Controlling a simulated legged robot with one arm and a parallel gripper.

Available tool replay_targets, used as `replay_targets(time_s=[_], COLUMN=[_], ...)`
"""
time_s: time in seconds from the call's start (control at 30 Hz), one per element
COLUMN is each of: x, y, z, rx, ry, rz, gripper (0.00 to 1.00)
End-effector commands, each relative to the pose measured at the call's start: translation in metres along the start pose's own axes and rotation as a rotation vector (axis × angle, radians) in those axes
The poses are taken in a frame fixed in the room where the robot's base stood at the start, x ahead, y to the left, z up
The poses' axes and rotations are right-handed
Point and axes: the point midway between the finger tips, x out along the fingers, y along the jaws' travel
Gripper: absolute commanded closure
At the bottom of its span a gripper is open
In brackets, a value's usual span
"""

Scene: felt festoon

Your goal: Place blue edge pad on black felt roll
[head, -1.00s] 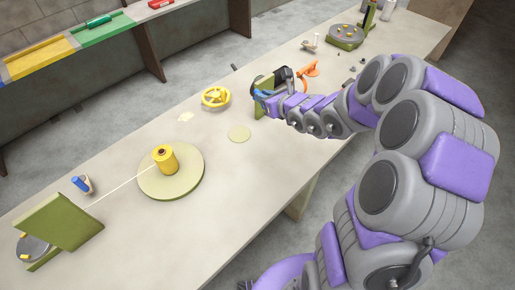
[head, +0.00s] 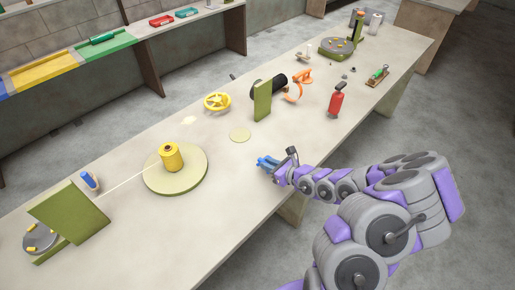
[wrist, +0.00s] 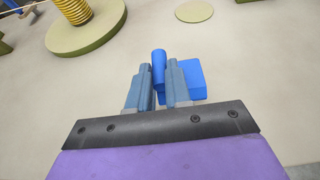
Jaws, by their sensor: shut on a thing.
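The blue edge pad (wrist: 192,79) is in my gripper (wrist: 165,82) in the wrist view. A blue cylinder-shaped part shows between the fingertips, and a wider blue block shows behind the right finger. In the head view my gripper (head: 268,163) holds the blue pad low over the table, near its front edge. The black felt roll (head: 278,83) lies farther back, behind an upright olive board that partly hides it. My gripper is clear of the roll, in front of it.
The olive board (head: 262,101) stands between my gripper and the roll. An orange tool (head: 301,77) and a red bottle (head: 336,100) are to the right. A yellow spool (head: 171,156) stands on a round olive base at left. A yellow handwheel (head: 217,101) is behind.

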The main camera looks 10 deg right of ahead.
Motion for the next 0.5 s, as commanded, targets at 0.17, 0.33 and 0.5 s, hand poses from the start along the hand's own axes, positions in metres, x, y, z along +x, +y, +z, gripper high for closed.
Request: replay_targets(time_s=[0.17, 0.33, 0.5], x=[0.028, 0.054, 0.083], y=[-0.016, -0.033, -0.049], z=[0.007, 0.016, 0.025], rx=[-0.011, -0.012, -0.010], ry=[0.003, 0.000, 0.000], rz=[0.003, 0.003, 0.005], gripper=[1.00, 1.00, 1.00])
